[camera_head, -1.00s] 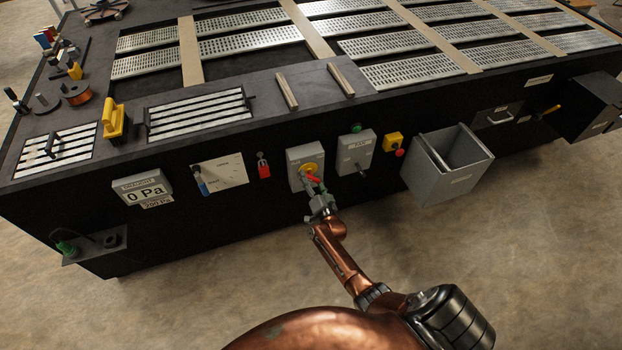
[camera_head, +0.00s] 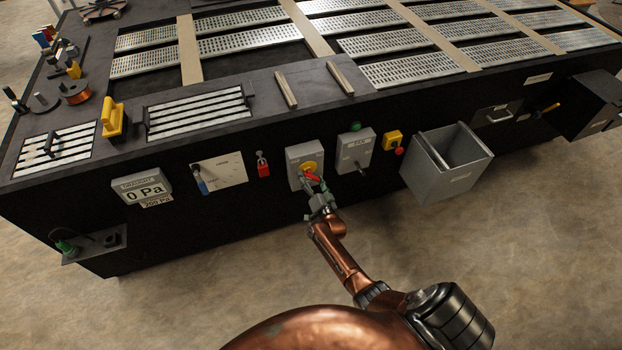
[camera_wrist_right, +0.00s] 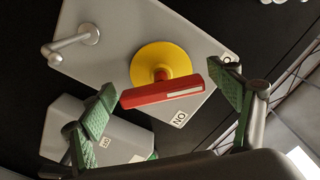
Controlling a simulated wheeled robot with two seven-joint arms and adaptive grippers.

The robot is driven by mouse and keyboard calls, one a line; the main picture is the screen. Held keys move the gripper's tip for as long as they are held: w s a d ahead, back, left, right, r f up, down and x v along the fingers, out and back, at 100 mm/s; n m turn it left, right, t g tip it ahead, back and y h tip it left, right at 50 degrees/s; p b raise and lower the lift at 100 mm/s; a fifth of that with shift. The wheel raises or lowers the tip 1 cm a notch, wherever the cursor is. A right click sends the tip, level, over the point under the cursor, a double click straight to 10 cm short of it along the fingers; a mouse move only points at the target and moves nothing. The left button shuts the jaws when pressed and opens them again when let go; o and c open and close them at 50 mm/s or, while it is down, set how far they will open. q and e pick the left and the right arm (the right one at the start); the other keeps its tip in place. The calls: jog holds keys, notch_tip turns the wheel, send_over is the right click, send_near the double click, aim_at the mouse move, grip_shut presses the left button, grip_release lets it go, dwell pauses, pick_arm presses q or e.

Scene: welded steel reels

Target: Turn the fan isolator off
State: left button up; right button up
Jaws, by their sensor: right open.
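The fan isolator appears to be the grey box (camera_head: 294,159) on the dark front panel, with a yellow disc (camera_head: 309,167) and a red handle (camera_head: 312,177). In the right wrist view the red handle (camera_wrist_right: 165,93) lies across the yellow disc (camera_wrist_right: 152,62), slanting slightly, near an ON label (camera_wrist_right: 179,119). My right gripper (camera_head: 322,192) is at the front of the box. Its green-padded fingers (camera_wrist_right: 165,107) are open, one on each side of the handle, with visible gaps between pads and handle. My left gripper is not in view.
A second grey switch box (camera_head: 355,152) and a yellow box with a red button (camera_head: 393,142) sit close on the right. A grey open bin (camera_head: 452,178) juts out further right. A red padlock-like tag (camera_head: 263,166) hangs on the left. The floor in front is clear.

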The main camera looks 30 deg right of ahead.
jog(key=v, duration=1.2)
jog(key=shift+f, duration=0.1)
jog(key=s+a+f+n+g+y+p, duration=0.1)
jog(key=s+a+f+n+g+y, duration=0.2)
jog(key=s+f, duration=1)
jog(key=s+a+f+n+g+y, duration=0.1)
jog(key=s+a+f+n+g, duration=0.35)
jog(key=s+f, duration=0.85)
jog(key=s+f+n+g, duration=0.2)
jog(key=s+f, duration=0.3)
jog(key=s, duration=0.6)
jog(key=s+f+n+g, duration=0.1)
jog(key=s+f+g, duration=0.3)
jog(key=s, duration=0.7)
jog(key=s+f+n+g, duration=0.2)
jog(key=s+f, duration=0.5)
jog(key=s, duration=0.5)
jog(key=shift+d+n+g+p, duration=0.3)
jog(key=shift+n+g+p, duration=0.1)
jog(key=shift+g, duration=0.35)
jog(key=shift+w, duration=0.1)
